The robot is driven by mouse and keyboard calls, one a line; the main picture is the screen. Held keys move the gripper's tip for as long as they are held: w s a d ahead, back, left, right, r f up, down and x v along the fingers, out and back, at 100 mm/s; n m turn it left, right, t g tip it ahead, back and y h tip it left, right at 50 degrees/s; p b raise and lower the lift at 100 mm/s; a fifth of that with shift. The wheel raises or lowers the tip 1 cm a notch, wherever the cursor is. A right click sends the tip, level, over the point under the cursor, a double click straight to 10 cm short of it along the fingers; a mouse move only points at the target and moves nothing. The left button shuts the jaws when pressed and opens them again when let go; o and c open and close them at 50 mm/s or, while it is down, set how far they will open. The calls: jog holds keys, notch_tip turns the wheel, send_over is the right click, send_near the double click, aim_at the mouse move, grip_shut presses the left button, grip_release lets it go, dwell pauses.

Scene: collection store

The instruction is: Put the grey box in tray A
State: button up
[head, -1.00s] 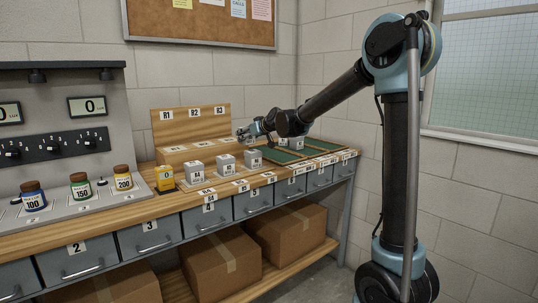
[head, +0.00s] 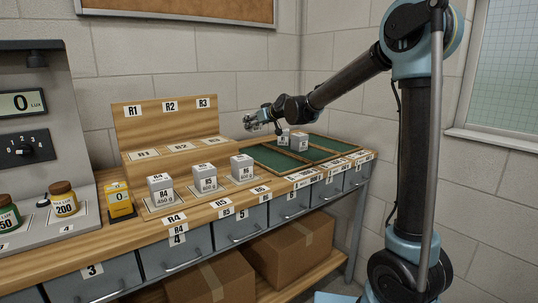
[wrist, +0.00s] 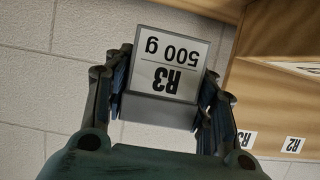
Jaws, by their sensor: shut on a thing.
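My gripper (head: 254,121) is shut on a grey box (wrist: 160,75) whose white label reads R3, 500 g, upside down in the wrist view. Both fingers press its sides. In the head view the held box is mostly hidden by the fingers. My gripper hangs in the air to the right of the wooden rack, above the back left of the green-lined trays (head: 268,157). I cannot make out which tray is marked A; the labels on the front edge are too small.
Two more grey boxes stand near the trays, one on the left (head: 283,139) and one on the right (head: 299,142). The stepped rack (head: 165,126) has empty R1 to R3 places. Boxes R4 (head: 160,191), R5 (head: 205,178) and R6 (head: 242,168) stand in front.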

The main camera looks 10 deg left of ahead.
aim_at(256, 131)
notch_tip(256, 131, down, 5)
jog(key=shift+a+f, duration=0.15)
jog(key=shift+f, duration=2.2)
jog(key=o, duration=1.6)
jog(key=shift+c, duration=0.2)
jog(key=v, duration=1.2)
